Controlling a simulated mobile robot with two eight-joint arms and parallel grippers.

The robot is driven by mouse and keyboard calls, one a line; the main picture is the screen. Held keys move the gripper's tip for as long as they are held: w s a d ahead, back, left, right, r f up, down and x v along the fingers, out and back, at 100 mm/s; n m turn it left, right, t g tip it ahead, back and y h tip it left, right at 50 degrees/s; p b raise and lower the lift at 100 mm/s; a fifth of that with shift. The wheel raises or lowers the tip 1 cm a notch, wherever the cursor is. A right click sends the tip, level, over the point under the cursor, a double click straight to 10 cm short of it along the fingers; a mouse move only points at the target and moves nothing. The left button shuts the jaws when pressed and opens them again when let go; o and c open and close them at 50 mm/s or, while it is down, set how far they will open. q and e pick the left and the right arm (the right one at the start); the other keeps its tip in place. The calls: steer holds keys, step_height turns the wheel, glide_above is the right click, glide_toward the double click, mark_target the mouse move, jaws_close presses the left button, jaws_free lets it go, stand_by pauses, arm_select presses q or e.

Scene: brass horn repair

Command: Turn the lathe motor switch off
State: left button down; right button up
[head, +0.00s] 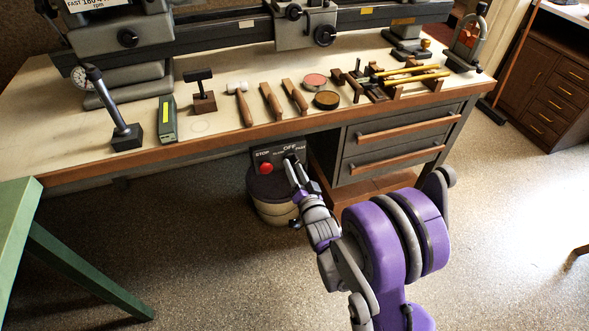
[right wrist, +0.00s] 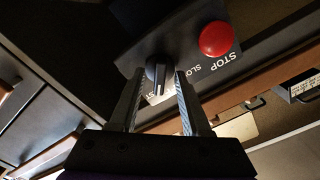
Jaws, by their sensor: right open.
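The dark lathe switch panel (head: 278,161) hangs under the bench's front edge, with a red STOP button (head: 265,168) and the words SLOW, OFF and FAST. In the right wrist view the round dark knob (right wrist: 157,70) has a white mark at its lower side, next to a partly hidden label ending in "ST". My right gripper (head: 293,166) is open at the panel. In the right wrist view its fingers (right wrist: 160,76) stand on either side of the knob, with a visible gap. The red button also shows there (right wrist: 215,38). My left gripper is out of view.
The lathe (head: 240,38) stands on the bench (head: 60,158), with mallets, files, tins and a horn part along the front. Drawers (head: 395,137) are right of the panel. A round stool or bin (head: 270,200) stands below it. A green table (head: 22,225) is at left.

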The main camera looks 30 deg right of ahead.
jaws_close()
steer(key=shift+n, duration=0.3)
stand_by(0.4)
steer(key=n+b, duration=0.1)
steer(key=n, duration=0.1)
steer(key=shift+n, duration=0.4)
steer(key=shift+n+b, duration=0.6)
steer(key=shift+n, duration=1.5)
jaws_free()
